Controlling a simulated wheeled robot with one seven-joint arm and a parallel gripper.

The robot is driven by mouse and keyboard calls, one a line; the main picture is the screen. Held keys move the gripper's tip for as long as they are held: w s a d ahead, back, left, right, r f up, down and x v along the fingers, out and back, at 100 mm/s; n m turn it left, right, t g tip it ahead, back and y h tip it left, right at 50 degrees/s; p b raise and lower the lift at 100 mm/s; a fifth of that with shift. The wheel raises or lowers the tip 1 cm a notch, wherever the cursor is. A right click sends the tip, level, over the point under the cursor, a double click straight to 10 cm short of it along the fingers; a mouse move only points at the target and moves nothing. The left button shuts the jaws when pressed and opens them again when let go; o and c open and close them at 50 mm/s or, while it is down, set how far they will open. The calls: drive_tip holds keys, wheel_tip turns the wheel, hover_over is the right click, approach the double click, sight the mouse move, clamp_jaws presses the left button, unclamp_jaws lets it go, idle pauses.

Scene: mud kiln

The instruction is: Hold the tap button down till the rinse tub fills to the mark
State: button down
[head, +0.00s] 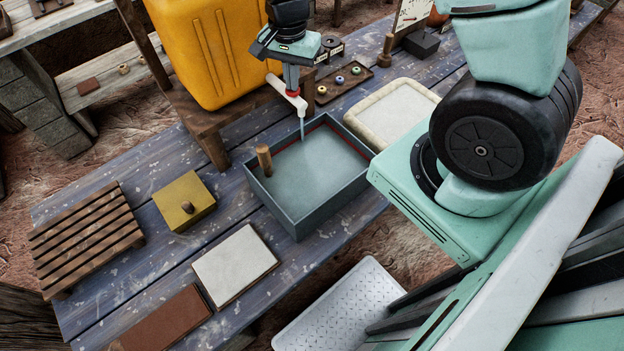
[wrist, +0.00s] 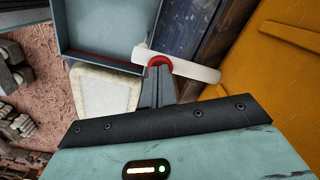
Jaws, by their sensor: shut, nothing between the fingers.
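The rinse tub (head: 350,190) is a blue-grey open box on the table, holding pale water (head: 312,172).
A yellow water container (head: 205,50) stands on a wooden stand behind the tap. A wooden peg (head: 264,160) is at the tub's left wall. A pale shallow tray (head: 392,112) sits right of the tub; a yellow lidded box (head: 184,202) and slatted rack (head: 85,235) are left.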

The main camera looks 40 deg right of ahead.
wheel_tip(320, 180, up, 6)
drive_tip(key=p, duration=0.6)
drive_tip(key=shift+r, duration=0.15)
drive_tip(key=s+a+r+n+b, duration=0.1)
drive_tip(key=s+a+n+b, duration=1)
drive_tip(key=s+a+n, duration=0.7)
drive_tip(key=s+n, duration=0.1)
drive_tip(key=s, duration=0.2)
drive_tip(key=shift+a+r+n+y, duration=0.2)
drive_tip(key=shift+r+n+y, duration=0.1)
drive_tip(key=shift+r+n, duration=0.1)
drive_tip(key=shift+w, duration=0.1)
